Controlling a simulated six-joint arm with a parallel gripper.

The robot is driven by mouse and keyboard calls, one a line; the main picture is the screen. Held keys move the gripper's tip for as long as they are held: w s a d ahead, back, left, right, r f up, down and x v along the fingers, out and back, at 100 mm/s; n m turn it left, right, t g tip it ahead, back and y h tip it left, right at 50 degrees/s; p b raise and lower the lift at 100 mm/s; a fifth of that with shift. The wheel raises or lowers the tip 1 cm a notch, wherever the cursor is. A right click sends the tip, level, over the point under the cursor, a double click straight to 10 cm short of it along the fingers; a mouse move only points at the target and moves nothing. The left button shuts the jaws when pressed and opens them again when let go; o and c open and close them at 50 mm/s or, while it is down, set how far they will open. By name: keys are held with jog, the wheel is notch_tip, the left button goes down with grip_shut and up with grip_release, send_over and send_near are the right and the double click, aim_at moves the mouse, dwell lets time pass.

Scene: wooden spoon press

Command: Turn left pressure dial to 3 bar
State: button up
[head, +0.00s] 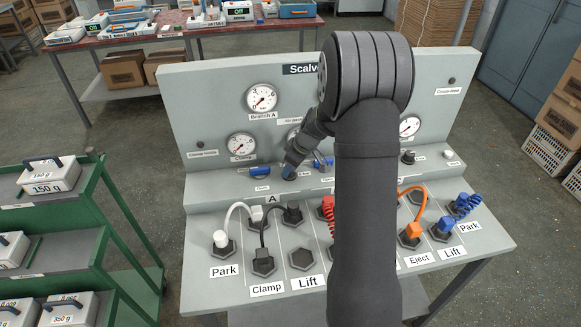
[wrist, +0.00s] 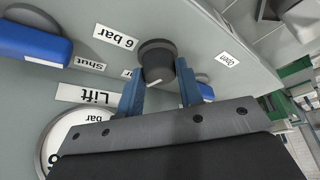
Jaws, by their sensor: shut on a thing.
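The left pressure dial is a round dark knob (wrist: 157,62) on a grey panel in the wrist view, with a pale pointer line on its face. A label that seems to read "6 bar" (wrist: 114,36) is beside it. My gripper (wrist: 160,84) has its two blue fingers on either side of the knob, shut on it. In the head view my gripper (head: 294,160) reaches down to the panel's ledge, and my arm hides much of the panel's middle. A round gauge (wrist: 72,138) is partly hidden behind my gripper in the wrist view.
Blue handles flank the knob, one at the left (wrist: 35,42) and one at the right (wrist: 205,90). The Branch A gauge (head: 262,97) and another gauge (head: 241,145) are on the upright panel. Hoses and plugs, including a white hose (head: 238,210), cover the lower deck.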

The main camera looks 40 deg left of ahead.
jog(key=shift+n+g, duration=0.6)
jog(key=shift+n, duration=1.1)
jog(key=shift+h, duration=0.3)
jog(key=o, duration=1)
jog(key=shift+c, duration=0.2)
jog(key=shift+w, duration=0.1)
jog(key=v, duration=1.7)
jog(key=shift+d, duration=0.2)
jog(key=shift+w+r, duration=0.1)
jog(key=shift+w, duration=0.05)
